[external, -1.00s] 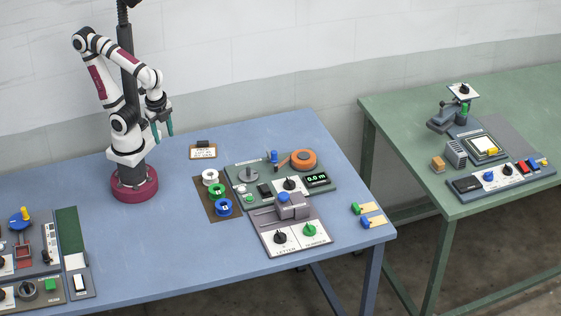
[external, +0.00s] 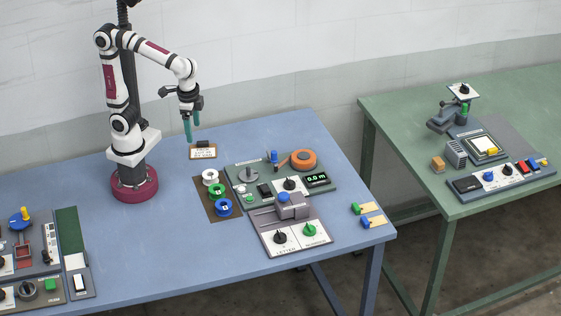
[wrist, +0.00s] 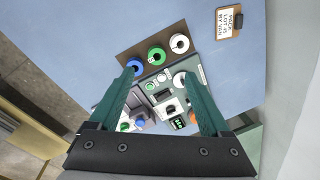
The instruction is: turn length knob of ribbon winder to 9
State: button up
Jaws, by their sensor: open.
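The ribbon winder (external: 240,187) is a grey-green panel on the blue table, with an orange ribbon roll (external: 303,160) at its back right. Its black knob (external: 289,184) sits on a white dial left of a display (external: 317,180) reading 0.0 m. The knob's pointer setting is too small to read. My gripper (external: 192,130) is open and empty, pointing down above the back of the table, left of the winder and apart from it. In the wrist view the winder (wrist: 150,102) shows between and beyond the fingers, partly hidden by the right one.
A brown mat (external: 223,217) with white, green and blue spools lies left of the winder. A letter-and-number device (external: 268,238) stands in front. The table's middle left is clear.

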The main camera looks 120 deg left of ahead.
jog(key=w+a+n, duration=0.3)
jog(key=w+n, duration=0.3)
jog(key=w, duration=0.3)
jog(key=n+h, duration=0.1)
jog(key=n, duration=1.7)
send_over(289, 180)
notch_tip(289, 180, down, 10)
jog(key=r, duration=0.1)
notch_tip(289, 180, down, 15)
jog(key=shift+f, duration=0.1)
grip_shut()
